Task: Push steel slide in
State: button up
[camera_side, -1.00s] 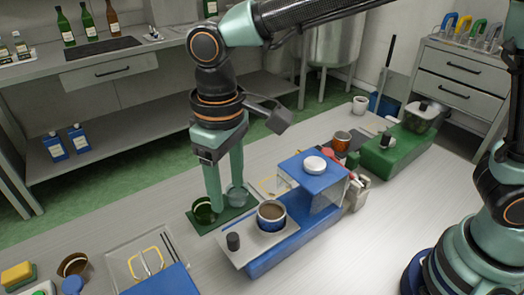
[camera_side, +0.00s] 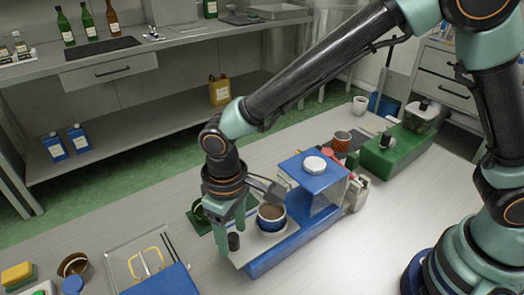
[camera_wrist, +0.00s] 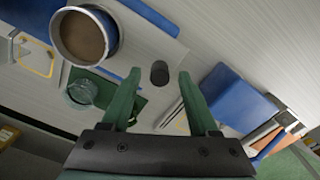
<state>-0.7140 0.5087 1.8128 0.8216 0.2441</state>
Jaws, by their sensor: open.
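The steel slide (camera_side: 250,248) is a flat plate sticking out of the left end of the blue machine (camera_side: 292,236). A short black knob (camera_side: 233,241) stands near its outer end. A blue and white cup (camera_side: 271,217) with brown contents stands on the slide. My gripper (camera_side: 230,247) is open and points down at the knob end. In the wrist view the knob (camera_wrist: 159,72) shows between my open fingertips (camera_wrist: 158,78), with a gap on each side. The cup (camera_wrist: 85,36) also shows there, to the left. I cannot tell whether a finger touches the slide.
A green mat (camera_wrist: 128,107) with a clear glass (camera_wrist: 82,92) lies behind the slide. A clear tray (camera_side: 125,253) and a blue box (camera_side: 165,281) lie to the left. A green machine (camera_side: 393,153) stands at the back right. The bench in front is clear.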

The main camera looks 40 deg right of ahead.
grip_shut()
dwell(1.4)
